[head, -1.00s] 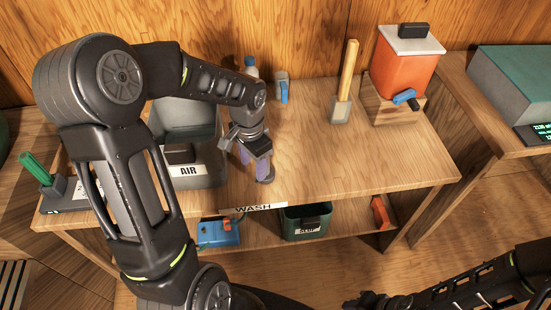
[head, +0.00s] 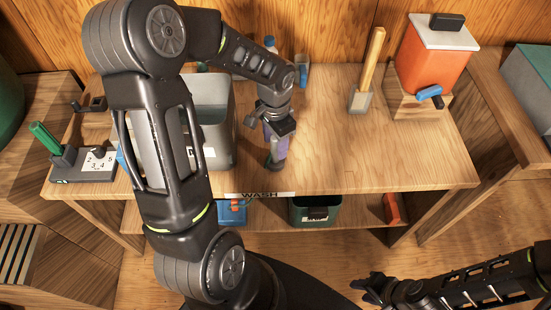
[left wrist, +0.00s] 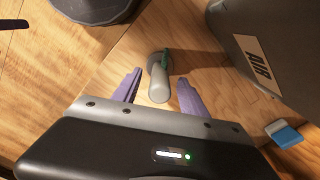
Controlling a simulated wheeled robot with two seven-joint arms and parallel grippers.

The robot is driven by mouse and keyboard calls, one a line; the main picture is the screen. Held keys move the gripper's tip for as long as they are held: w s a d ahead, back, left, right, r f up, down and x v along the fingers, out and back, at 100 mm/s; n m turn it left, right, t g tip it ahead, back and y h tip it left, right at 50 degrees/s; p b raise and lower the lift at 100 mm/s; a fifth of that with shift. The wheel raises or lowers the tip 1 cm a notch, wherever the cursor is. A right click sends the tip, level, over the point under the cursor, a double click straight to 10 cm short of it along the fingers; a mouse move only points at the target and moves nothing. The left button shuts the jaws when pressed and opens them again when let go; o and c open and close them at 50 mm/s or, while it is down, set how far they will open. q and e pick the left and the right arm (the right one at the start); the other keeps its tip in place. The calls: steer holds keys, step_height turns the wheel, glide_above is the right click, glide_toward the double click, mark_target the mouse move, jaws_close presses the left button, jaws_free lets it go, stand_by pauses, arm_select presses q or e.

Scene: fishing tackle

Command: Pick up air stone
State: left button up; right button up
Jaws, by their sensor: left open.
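The air stone (left wrist: 159,84) looks like a small grey cylinder with a green piece beside its far end. In the left wrist view it lies in the gap between the two purple fingers of my left gripper (left wrist: 154,92), which is open. I cannot tell whether either finger touches it. In the head view the left gripper (head: 275,147) points down at the worktop, and the stone (head: 274,165) shows only partly at the fingertips. My right gripper (head: 371,288) is at the lower right, away from the table; its opening is unclear.
The grey AIR bin (head: 222,107) stands just left of the gripper, partly behind my left arm. A wooden-handled scraper (head: 361,99) and an orange container (head: 432,58) stand to the right. A blue-and-white item (left wrist: 284,134) lies near the bin. The worktop's right front is clear.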

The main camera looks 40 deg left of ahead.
mark_target(276, 153)
arm_select(q)
steer(key=shift+w+f+p, duration=0.1)
steer(key=shift+f+p, duration=0.45)
steer(key=shift+f, duration=2.1)
jaws_close()
